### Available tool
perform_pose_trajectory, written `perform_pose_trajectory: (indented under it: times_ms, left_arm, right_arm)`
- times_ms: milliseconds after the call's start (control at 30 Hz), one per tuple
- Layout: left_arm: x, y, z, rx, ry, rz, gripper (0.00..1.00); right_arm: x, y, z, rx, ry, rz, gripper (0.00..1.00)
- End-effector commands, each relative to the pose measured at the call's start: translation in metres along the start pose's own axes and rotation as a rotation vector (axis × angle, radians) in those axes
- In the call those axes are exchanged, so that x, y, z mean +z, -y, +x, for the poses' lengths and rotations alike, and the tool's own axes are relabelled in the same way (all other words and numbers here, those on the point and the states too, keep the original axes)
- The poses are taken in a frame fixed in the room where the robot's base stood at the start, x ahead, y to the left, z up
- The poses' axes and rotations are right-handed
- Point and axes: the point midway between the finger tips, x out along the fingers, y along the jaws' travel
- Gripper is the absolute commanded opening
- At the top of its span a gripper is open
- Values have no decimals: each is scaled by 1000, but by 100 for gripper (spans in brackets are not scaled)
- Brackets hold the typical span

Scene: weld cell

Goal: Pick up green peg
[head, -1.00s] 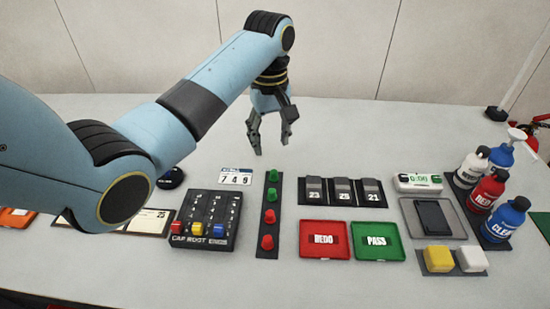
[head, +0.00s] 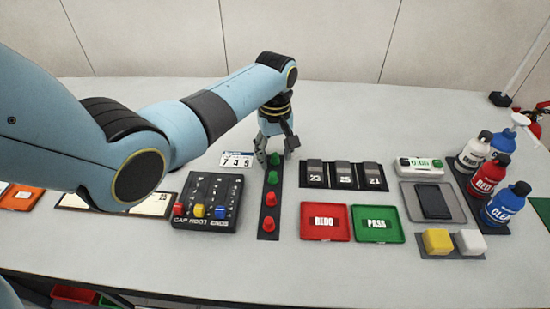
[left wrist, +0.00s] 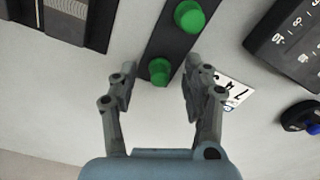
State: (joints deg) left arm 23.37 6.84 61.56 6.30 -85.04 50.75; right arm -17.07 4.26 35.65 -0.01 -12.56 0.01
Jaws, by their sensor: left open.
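Two green pegs stand on a dark strip: the far one (head: 275,159) is at its back end, and the other green peg (head: 272,177) is just in front of it. In the left wrist view the far green peg (left wrist: 160,70) lies between the fingertips and the second green peg (left wrist: 189,16) is beyond them. My left gripper (head: 277,156) is open above the back end of the strip, its fingers on either side of the far peg. I see no contact with the peg. My right gripper is not in view.
The dark strip (head: 268,211) also holds two red pegs nearer the front. A dark board with coloured knobs (head: 225,190) and a number card (head: 236,160) are left of it. Numbered dark blocks (head: 344,188) and red (head: 325,237) and green trays (head: 377,238) are right.

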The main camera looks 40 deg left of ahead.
Motion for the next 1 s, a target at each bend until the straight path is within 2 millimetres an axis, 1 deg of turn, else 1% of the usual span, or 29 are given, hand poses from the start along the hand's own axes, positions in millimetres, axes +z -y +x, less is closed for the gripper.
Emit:
perform_pose_trajectory:
  times_ms: [67,100,433,767,867,967,1000]
  left_arm:
    - [0,0,0,0,0,0,49]
    - [0,0,0,0,0,0,46]
    - [0,0,-1,0,0,0,4]
    - [0,0,-4,1,-1,0,3]
    - [-1,0,-12,1,-1,0,3]
    - [-1,-1,-27,3,-4,0,3]
    - [-2,-1,-35,4,-4,0,3]
  right_arm:
    - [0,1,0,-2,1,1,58]
    - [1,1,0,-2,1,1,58]
    - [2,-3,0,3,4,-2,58]
    - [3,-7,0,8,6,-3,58]
    - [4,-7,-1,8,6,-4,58]
    - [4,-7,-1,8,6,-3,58]
    - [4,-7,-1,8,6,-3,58]
